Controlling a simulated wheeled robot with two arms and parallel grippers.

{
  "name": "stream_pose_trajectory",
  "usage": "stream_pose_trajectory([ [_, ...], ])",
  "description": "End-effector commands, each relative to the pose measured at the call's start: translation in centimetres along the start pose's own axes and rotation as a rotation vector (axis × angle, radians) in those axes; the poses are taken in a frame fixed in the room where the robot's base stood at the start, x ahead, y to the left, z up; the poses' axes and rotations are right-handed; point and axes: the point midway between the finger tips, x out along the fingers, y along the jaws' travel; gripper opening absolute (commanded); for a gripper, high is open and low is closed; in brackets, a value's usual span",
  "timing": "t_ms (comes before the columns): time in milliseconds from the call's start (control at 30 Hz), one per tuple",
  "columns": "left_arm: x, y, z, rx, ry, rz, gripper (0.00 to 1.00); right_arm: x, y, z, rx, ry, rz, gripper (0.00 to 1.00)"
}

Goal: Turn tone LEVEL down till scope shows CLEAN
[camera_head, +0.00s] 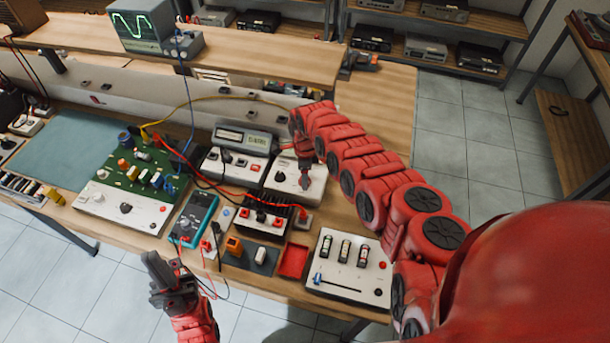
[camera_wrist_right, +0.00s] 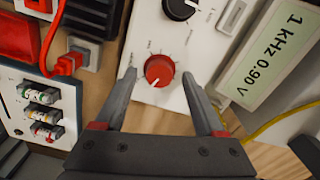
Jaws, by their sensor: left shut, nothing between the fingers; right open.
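The scope (camera_head: 141,27) stands on the raised shelf at the back. Its green trace looks flat-topped; I can read no word on it. The white tone box (camera_head: 283,181) is on the bench below the display (camera_head: 244,139). In the right wrist view its red knob (camera_wrist_right: 159,69) has a white pointer line, and the display (camera_wrist_right: 271,56) reads "1 kHz 0.90 V". My right gripper (camera_head: 305,180) is open over the box. Its fingers (camera_wrist_right: 158,77) stand either side of the red knob, with gaps visible. My left gripper (camera_head: 157,266) is shut and empty at the bench's front edge.
A black knob (camera_wrist_right: 180,8) sits close by on the same panel. A green circuit board (camera_head: 130,185), a blue meter (camera_head: 193,218), a black finned block (camera_head: 262,214) and a white slider box (camera_head: 348,268) crowd the bench. Red and yellow cables cross between them.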

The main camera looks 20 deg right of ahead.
Motion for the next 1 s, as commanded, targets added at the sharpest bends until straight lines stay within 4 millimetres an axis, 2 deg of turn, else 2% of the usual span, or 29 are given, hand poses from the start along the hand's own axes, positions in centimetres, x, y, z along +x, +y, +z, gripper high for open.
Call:
stream_pose_trajectory([
  [267,-0.01,0.00,0.00,0.000,0.000,0.000,0.00,0.19,0.05,-0.03,0.000,0.001,0.001,0.72],
  [367,-0.01,0.00,0.00,0.000,0.000,0.000,0.00,0.17,0.04,-0.02,0.000,0.000,0.001,0.57],
  [600,-0.02,0.00,0.01,0.000,0.000,0.000,0.00,0.16,0.04,-0.02,0.000,0.000,0.001,0.14],
  [700,-0.01,0.00,0.01,0.000,0.000,0.000,0.00,0.16,0.05,-0.02,0.000,0.000,0.001,0.00],
  [1000,0.05,0.00,0.00,0.000,0.000,0.000,0.00,0.13,0.04,-0.01,-0.022,0.000,0.001,0.00],
])
